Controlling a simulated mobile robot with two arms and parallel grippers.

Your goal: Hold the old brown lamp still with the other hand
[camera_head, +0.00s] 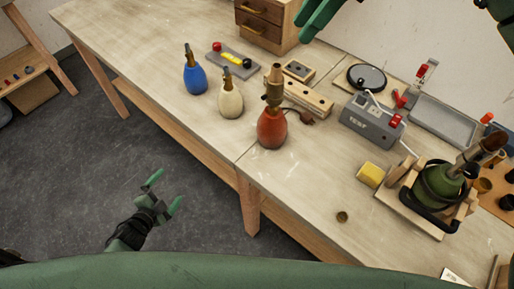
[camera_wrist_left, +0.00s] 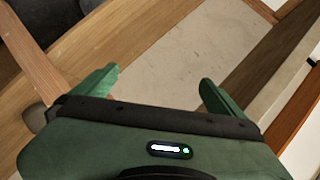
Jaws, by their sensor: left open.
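The lamp nearest to brown has a rounded orange-red body (camera_head: 272,128) and a tan-brown socket on top. It stands upright near the middle of the workbench in the head view, with a dark cord and plug (camera_head: 304,115) beside it. My left gripper (camera_head: 165,191) is open and empty, out over the floor in front of the bench, well apart from the lamp. Its spread fingers also show in the left wrist view (camera_wrist_left: 157,88), with nothing between them. Green fingers of my right gripper (camera_head: 318,14) show at the top edge, partly cut off, above the bench's back.
A blue lamp (camera_head: 195,77) and a cream lamp (camera_head: 230,101) stand left of the orange-red one. A green lamp (camera_head: 439,184) sits in a wooden cradle at right. A grey test box (camera_head: 371,124), yellow sponge (camera_head: 371,175) and wooden block (camera_head: 308,97) lie around. The bench's front left is clear.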

